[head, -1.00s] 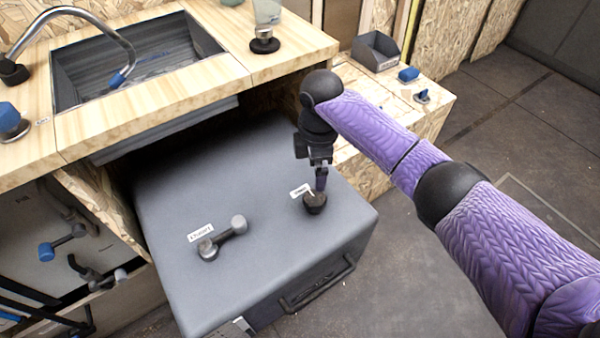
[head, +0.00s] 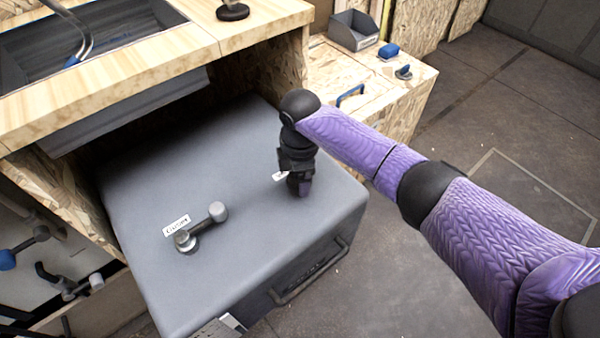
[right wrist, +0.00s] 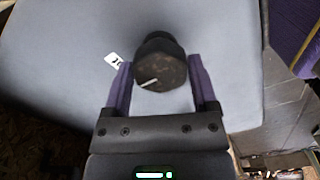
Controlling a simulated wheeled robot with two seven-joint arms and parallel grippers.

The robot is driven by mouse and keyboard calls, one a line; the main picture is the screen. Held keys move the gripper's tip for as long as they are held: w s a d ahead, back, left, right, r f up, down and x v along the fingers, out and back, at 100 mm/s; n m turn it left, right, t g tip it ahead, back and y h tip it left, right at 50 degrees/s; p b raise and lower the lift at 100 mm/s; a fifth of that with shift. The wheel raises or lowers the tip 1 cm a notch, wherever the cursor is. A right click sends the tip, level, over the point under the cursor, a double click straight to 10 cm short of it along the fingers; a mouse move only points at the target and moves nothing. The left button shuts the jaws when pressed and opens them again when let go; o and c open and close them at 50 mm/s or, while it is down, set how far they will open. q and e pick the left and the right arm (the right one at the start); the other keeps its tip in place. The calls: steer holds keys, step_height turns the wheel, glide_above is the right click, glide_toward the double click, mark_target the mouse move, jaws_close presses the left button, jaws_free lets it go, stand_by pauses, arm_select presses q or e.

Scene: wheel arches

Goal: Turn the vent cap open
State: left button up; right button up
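The vent cap is a dark round knob (right wrist: 160,70) with a pale line on its top, on the grey box top. In the right wrist view it sits between the two purple fingers of my right gripper (right wrist: 162,85). A gap shows on each side, so the fingers are open around it, apart from it. In the head view my right gripper (head: 300,185) points down at the box top and hides the cap. A small white label (right wrist: 113,60) lies beside the cap. My left gripper is not in view.
A lever handle (head: 202,228) with a white label (head: 177,225) stands on the grey box (head: 150,165) left of my right gripper. A wooden counter (head: 130,85) overhangs behind. A wooden side unit (head: 420,85) carries a grey bin (head: 353,30) and blue-topped parts. A black handle (head: 310,275) is on the box front.

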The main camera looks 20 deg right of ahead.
steer(key=c, duration=0.5)
steer(key=shift+c, duration=0.2)
steer(key=shift+r+m+p, duration=0.15)
steer(key=shift+m+p, duration=0.35)
steer(key=shift+p, duration=0.1)
steer(key=shift+m+p, duration=0.7)
steer(key=shift+a+m+p, duration=0.1)
steer(key=shift+m+p, duration=0.5)
steer(key=shift+m, duration=0.3)
steer(key=shift+s+m+p, duration=0.1)
steer(key=shift+m+p, duration=0.4)
steer(key=shift+m, duration=0.4)
steer(key=shift+m+p, duration=0.4)
steer(key=shift+m, duration=0.6)
steer(key=m, duration=0.2)
steer(key=shift+m+p, duration=0.3)
steer(key=shift+p, duration=0.1)
steer(key=m, duration=0.5)
steer(key=shift+f+p, duration=0.2)
steer(key=shift+p, duration=0.2)
steer(key=shift+m, duration=0.8)
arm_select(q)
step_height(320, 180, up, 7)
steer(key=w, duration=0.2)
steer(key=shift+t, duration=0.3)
arm_select(e)
steer(key=shift+m, duration=0.5)
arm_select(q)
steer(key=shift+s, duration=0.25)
